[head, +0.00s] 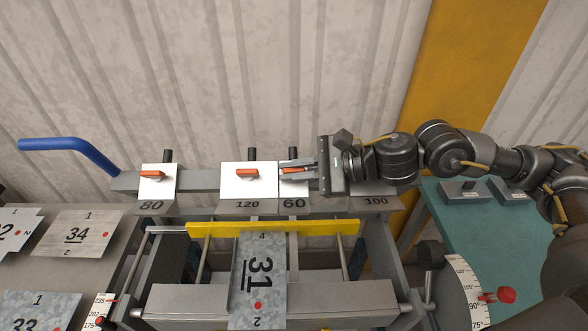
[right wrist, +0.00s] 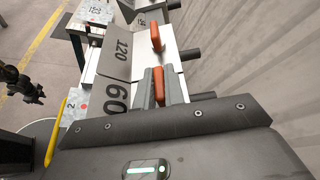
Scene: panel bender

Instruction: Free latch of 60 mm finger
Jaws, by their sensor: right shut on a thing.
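The 60 mm finger (head: 293,188) is a white block labelled 60 on the grey clamping beam, between the 120 and 100 fingers. Its orange latch (head: 291,168) is partly covered by my right gripper (head: 296,172). The right gripper comes in from the right and is shut on that latch. In the right wrist view, the orange latch (right wrist: 158,88) sits between the grey fingertips of my gripper (right wrist: 155,90), above the label 60. My left gripper is in neither view.
The 80 finger (head: 158,188) and 120 finger (head: 247,188) have their own orange latches, close to the left. The 100 finger (head: 376,202) lies under my right arm. A yellow bar (head: 275,228) and sheet 31 (head: 258,270) are in front. A corrugated wall stands behind.

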